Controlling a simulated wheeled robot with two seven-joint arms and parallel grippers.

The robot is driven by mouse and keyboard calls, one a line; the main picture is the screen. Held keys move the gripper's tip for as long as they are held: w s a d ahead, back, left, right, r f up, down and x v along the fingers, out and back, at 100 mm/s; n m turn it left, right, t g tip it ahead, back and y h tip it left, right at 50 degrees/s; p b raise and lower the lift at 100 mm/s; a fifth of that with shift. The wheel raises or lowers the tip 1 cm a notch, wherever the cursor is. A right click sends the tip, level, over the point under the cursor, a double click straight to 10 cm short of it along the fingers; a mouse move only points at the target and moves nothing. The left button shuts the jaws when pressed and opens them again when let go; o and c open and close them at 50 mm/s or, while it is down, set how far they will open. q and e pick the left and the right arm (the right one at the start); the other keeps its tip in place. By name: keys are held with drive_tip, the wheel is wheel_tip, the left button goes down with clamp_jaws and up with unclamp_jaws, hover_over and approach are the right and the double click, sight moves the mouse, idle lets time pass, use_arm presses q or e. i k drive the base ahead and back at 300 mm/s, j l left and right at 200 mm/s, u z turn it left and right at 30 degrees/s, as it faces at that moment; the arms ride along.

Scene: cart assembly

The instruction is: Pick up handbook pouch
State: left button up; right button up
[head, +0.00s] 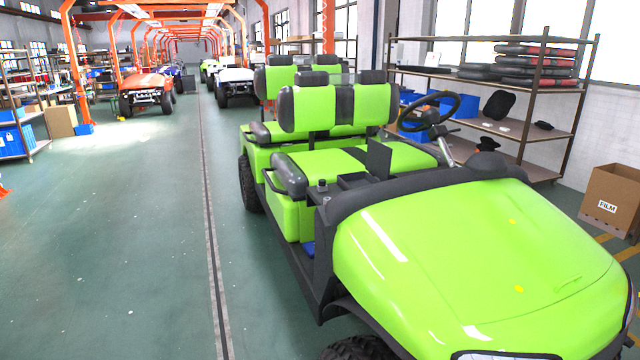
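I cannot tell for certain which thing is the handbook pouch. A thin dark upright panel (379,160) stands on the bright green cart (440,250), in front of its front seat. A flat black piece (497,105) leans on the brown shelf rack at the right, and a small black object (543,125) lies on the same rack. Any of these may or may not be the pouch. Neither of my grippers shows in the head view.
The shelf rack (597,85) stands behind the cart and bears blue bins and stacked red and black parts. A cardboard box (611,200) marked FILM is on the floor at the right. Open green floor (120,250) lies left of the cart. Other carts stand far back.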

sight(309, 247)
drive_tip(key=i+j+z, duration=0.1)
drive_tip(key=i+j, duration=0.3)
drive_tip(key=j, duration=0.25)
drive_tip(key=i+j+z, duration=0.15)
drive_tip(key=j, duration=0.2)
drive_tip(key=i+j, duration=0.25)
drive_tip(key=j+z, duration=0.1)
drive_tip(key=z, duration=0.25)
drive_tip(key=i+j+z, duration=0.15)
drive_tip(key=z, duration=0.2)
drive_tip(key=i+j+z, duration=0.1)
drive_tip(key=j+z, duration=0.3)
drive_tip(key=i+j+z, duration=0.1)
drive_tip(key=z, duration=0.25)
